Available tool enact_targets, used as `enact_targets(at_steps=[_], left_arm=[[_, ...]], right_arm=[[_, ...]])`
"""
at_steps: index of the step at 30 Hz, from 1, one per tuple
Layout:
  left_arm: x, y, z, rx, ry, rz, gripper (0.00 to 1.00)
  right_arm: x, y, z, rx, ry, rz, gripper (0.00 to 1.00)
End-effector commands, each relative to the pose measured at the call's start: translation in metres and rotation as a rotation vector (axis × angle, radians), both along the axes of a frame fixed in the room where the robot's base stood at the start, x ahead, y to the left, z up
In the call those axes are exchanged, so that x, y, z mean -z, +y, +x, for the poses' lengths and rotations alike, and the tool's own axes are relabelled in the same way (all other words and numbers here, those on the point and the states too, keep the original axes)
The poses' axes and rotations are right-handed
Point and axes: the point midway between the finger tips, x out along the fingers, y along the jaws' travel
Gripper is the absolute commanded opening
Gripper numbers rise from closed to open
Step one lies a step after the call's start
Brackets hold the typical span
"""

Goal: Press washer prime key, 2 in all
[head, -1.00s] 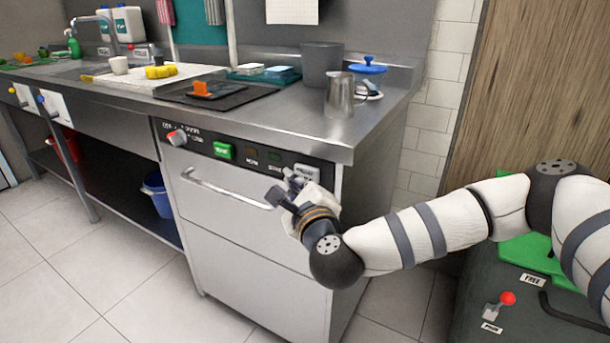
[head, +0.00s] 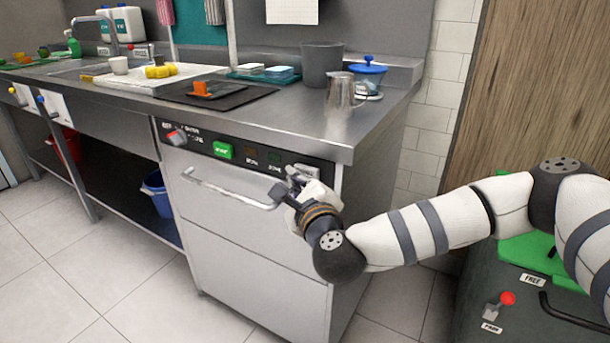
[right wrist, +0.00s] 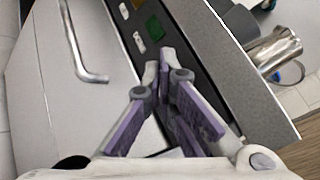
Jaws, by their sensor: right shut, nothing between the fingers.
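The washer (head: 240,230) is a steel front-loading unit under the counter, with a dark control panel along its top edge. The pale prime key (head: 308,169) is at the right end of this panel, partly covered by my right gripper. My right gripper (head: 291,178) is shut and empty, its fingertips at the key's left and lower side. In the right wrist view the closed fingertips (right wrist: 166,62) lie over the dark panel beyond the green lamp (right wrist: 154,28). My left gripper is out of view.
A green key (head: 223,150) and a red-tipped knob (head: 177,137) are on the panel's left. The door handle (head: 228,190) sticks out below. A metal jug (head: 342,92) stands near the counter's edge. A dark unit with a red-topped lever (head: 506,299) is at right.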

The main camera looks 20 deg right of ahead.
Motion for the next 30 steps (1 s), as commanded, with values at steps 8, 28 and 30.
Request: enact_targets(at_steps=[8, 28, 30], left_arm=[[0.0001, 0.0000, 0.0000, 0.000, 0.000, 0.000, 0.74], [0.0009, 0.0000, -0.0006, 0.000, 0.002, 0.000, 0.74], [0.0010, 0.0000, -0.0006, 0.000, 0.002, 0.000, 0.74]], right_arm=[[0.0001, -0.0006, 0.0005, 0.000, 0.000, 0.000, 0.00], [0.0002, -0.0071, 0.0056, 0.001, 0.000, -0.001, 0.00], [0.0001, -0.0079, 0.0062, 0.001, 0.000, -0.001, 0.00]])
